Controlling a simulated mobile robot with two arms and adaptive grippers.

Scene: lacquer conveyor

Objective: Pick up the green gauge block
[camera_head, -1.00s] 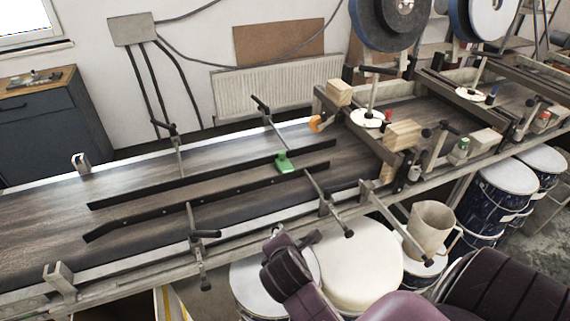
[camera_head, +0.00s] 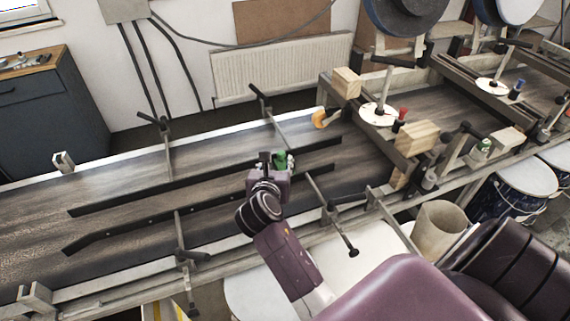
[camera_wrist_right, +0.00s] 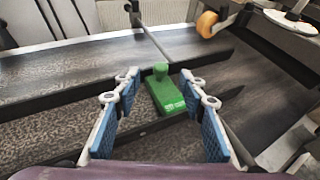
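The green gauge block (camera_wrist_right: 166,94), with a small knob on top, rests on the conveyor (camera_wrist_right: 60,70) by the dark guide rail. In the right wrist view it sits between and beyond the two blue-padded fingers of my right gripper (camera_wrist_right: 162,108), which is open and not touching it as far as I can see. In the head view my right gripper (camera_head: 268,168) is over the rails, and the green block (camera_head: 280,160) shows just behind it, partly hidden. My left gripper is not in view.
Two dark guide rails (camera_head: 150,192) run along the conveyor, with clamp rods crossing above. An orange roller (camera_head: 320,119) and wooden blocks (camera_head: 346,83) are to the right. The left part of the conveyor is clear. A beige cup (camera_head: 438,226) stands at the front right.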

